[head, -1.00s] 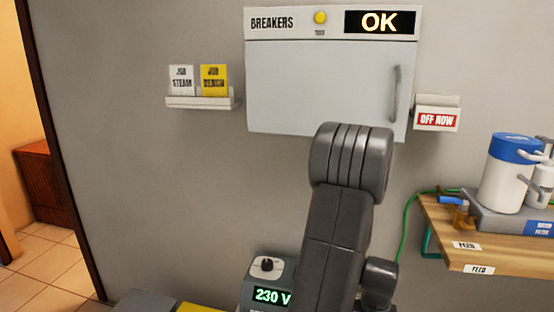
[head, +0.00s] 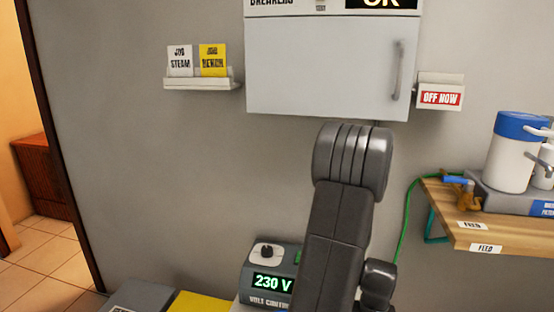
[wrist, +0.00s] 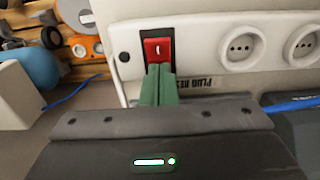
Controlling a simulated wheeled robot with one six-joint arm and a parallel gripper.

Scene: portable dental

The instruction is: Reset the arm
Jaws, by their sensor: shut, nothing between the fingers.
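My gripper (wrist: 160,72) shows in the wrist view with its green fingers shut together and nothing between them. Its tips are right in front of a red rocker switch (wrist: 157,48) on a white panel (wrist: 201,42). The tips overlap the switch's lower edge in the picture; I cannot tell whether they touch it. In the head view my dark grey arm rises in the middle, and my gripper is hidden there.
Two round sockets sit right of the switch. The head view shows a closed breaker cabinet (head: 322,67), a card shelf (head: 197,85), an "OFF NOW" holder (head: 441,97), a 230 V unit (head: 268,262) beside my arm, and a wooden shelf (head: 515,235) at right.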

